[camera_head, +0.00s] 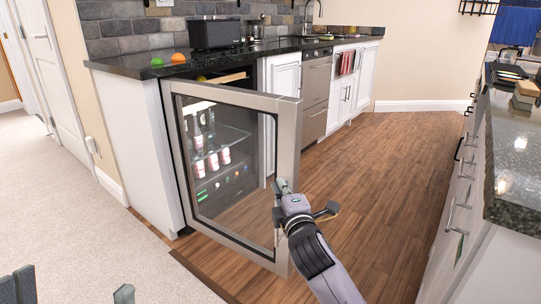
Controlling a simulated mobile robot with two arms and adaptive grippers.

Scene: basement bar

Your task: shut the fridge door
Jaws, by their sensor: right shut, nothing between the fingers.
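The fridge door (287,140) is a steel-framed glass door and stands open, swung out over the wood floor. Its free edge is on the right, toward me. Through the glass I see bottles (212,160) on the fridge shelves. My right gripper (281,188) is shut and empty, its tip at the door's free edge. I cannot tell whether it touches the frame. Parts of my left gripper (68,290) seem to show at the bottom left corner, largely cut off, so its state is unclear.
A dark counter (125,67) runs above the fridge, with an orange ball, a green ball and a black toaster (215,33) on it. A granite-topped island (515,170) stands on the right. The wood floor (385,170) between is clear.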

